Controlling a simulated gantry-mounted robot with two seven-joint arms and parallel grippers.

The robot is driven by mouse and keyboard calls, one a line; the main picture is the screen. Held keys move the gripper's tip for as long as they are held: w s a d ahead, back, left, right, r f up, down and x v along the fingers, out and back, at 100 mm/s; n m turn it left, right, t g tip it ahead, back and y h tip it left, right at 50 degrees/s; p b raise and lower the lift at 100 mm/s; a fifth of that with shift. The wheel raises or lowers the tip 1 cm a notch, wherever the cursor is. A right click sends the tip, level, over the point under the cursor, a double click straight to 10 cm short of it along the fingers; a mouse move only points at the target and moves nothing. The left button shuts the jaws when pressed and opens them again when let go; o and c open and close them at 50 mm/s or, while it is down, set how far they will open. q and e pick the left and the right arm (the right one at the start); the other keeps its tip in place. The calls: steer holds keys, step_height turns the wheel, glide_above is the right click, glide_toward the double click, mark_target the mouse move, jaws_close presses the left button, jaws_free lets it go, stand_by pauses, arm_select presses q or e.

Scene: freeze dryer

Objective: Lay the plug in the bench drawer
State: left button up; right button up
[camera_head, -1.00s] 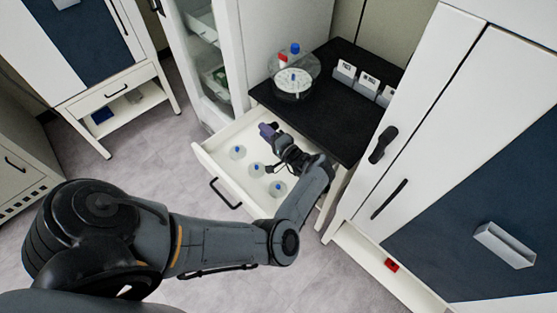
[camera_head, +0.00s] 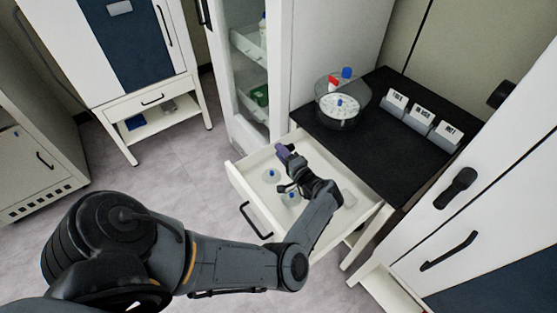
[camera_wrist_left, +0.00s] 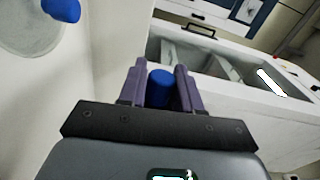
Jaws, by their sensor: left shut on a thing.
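The bench drawer (camera_head: 240,184) is pulled open under the black bench top. My left gripper (camera_head: 284,153) is over the drawer's inside near its far left part. In the left wrist view, my left gripper (camera_wrist_left: 160,75) has its purple fingers shut on a blue cylindrical plug (camera_wrist_left: 160,88). In the head view the plug is hidden by the gripper. Clear flasks with blue tops, one at the left (camera_head: 271,175) and one nearer (camera_head: 291,197), stand in the drawer beside and below the arm. Whether the plug touches the drawer floor cannot be told. My right gripper is out of view.
On the black bench top (camera_head: 345,140) stand a round clear vessel (camera_head: 339,108), a red and blue item (camera_head: 335,83) and labelled holders (camera_head: 420,119). A glass-door cabinet (camera_head: 240,70) is left of the drawer. White cabinet doors stand at the right. Floor is clear in front.

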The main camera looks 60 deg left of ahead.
arm_select(q)
step_height(320, 180, down, 4)
steer(key=b, duration=0.3)
steer(key=shift+w+d+r, duration=0.1)
steer(key=shift+d+r, duration=0.05)
steer(key=shift+b, duration=0.4)
steer(key=shift+f+b, duration=0.45)
steer(key=shift+f, duration=0.3)
steer(key=o, duration=1)
steer(key=shift+o, duration=0.2)
